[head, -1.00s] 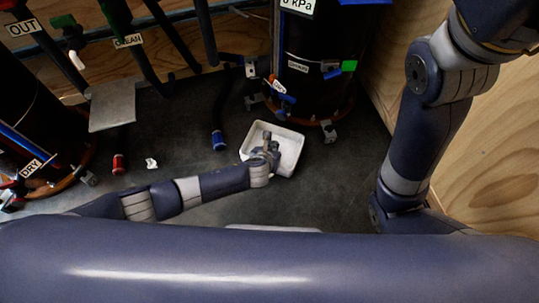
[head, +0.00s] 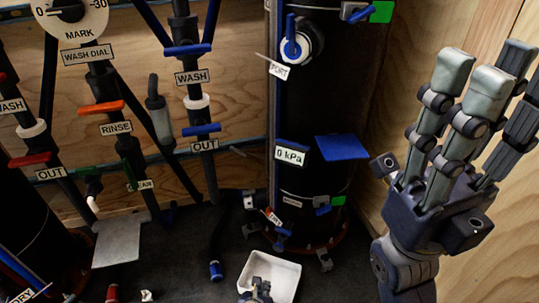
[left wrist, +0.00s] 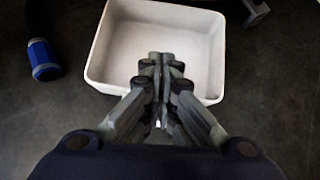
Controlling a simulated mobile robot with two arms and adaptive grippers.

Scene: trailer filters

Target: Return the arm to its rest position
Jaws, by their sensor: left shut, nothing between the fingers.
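My left gripper (head: 257,290) is at the bottom edge of the head view, over the near side of a white tray (head: 289,278). In the left wrist view my left gripper's fingers (left wrist: 161,58) are together with nothing between them. They overlap the near rim of the white tray (left wrist: 212,60), whose visible inside is empty. Whether the fingers touch the tray I cannot tell. My left arm is below the head view's frame. My right gripper (head: 490,62) is raised at the right, fingers up, spread and empty, in front of the wooden wall.
A tall black cylinder (head: 318,105) with a blue flap (head: 342,148) stands behind the tray. Labelled pipes and valves (head: 120,128) fill the left. A blue-ended hose (head: 215,270) lies left of the tray. Bare dark floor (head: 190,275) shows around it.

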